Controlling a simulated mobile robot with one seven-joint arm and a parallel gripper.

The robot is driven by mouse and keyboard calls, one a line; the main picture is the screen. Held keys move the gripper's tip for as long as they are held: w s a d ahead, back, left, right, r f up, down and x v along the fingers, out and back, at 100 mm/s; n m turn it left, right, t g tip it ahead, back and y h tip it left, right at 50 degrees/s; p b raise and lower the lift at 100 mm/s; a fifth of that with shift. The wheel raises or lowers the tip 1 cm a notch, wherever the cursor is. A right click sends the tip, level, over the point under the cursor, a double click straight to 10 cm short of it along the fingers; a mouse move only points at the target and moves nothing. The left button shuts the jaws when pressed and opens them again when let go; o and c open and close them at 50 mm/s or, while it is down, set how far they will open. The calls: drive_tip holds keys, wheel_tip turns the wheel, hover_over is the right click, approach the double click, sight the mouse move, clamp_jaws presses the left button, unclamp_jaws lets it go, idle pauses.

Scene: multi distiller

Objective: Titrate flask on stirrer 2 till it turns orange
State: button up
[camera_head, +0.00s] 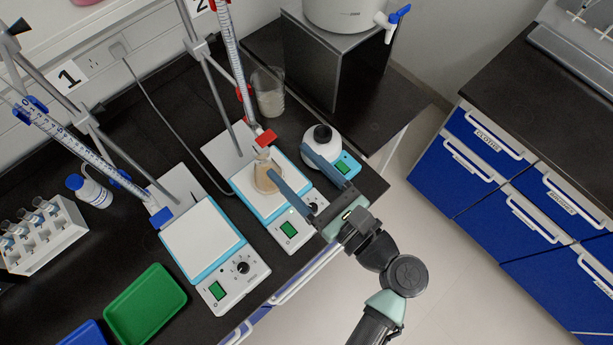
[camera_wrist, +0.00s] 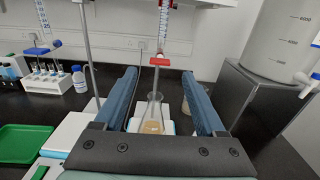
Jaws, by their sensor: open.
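The flask (camera_head: 268,182) stands upright on stirrer 2 (camera_head: 244,185), a white and light-blue plate under label 2 (camera_head: 200,5). Its contents look tan to orange-brown, and it also shows in the wrist view (camera_wrist: 153,125). The burette (camera_head: 230,45) hangs above it from a stand, with a red stopcock (camera_head: 265,138) near the flask mouth. My gripper (camera_head: 288,163) is open, with its blue fingers reaching in from the lower right. In the wrist view the fingers (camera_wrist: 159,75) frame the flask and burette tip; I cannot tell whether they touch anything.
Stirrer 1 (camera_head: 202,240) with a blue-fitted burette (camera_head: 70,138) stands to the left, without a flask. A beaker (camera_head: 268,98) stands behind. A white device with a black-topped round item (camera_head: 322,140) is at right. A green tray (camera_head: 145,305) and tube rack (camera_head: 42,238) lie left.

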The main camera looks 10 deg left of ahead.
drive_tip(key=v, duration=0.2)
drive_tip(key=shift+s+d, duration=0.2)
idle(0.4)
drive_tip(key=w+d+r+n+t+h+b, duration=0.2)
drive_tip(key=w+r+n+h, duration=0.3)
drive_tip(key=w+r+n, duration=0.6)
drive_tip(key=w+r+n+t+h, duration=0.35)
drive_tip(key=r+n, duration=0.25)
drive_tip(key=r, duration=0.5)
drive_tip(key=s+d+r+n+t+h+b, duration=0.1)
drive_tip(key=s+r+n+t, duration=0.3)
drive_tip(key=r, duration=0.9)
drive_tip(key=s+d+r+n+t+h+b, duration=0.1)
drive_tip(key=s+r+n+t+h, duration=0.3)
drive_tip(key=r, duration=0.9)
drive_tip(key=s+t, duration=0.3)
drive_tip(key=s, duration=0.1)
drive_tip(key=shift+r+h, duration=0.35)
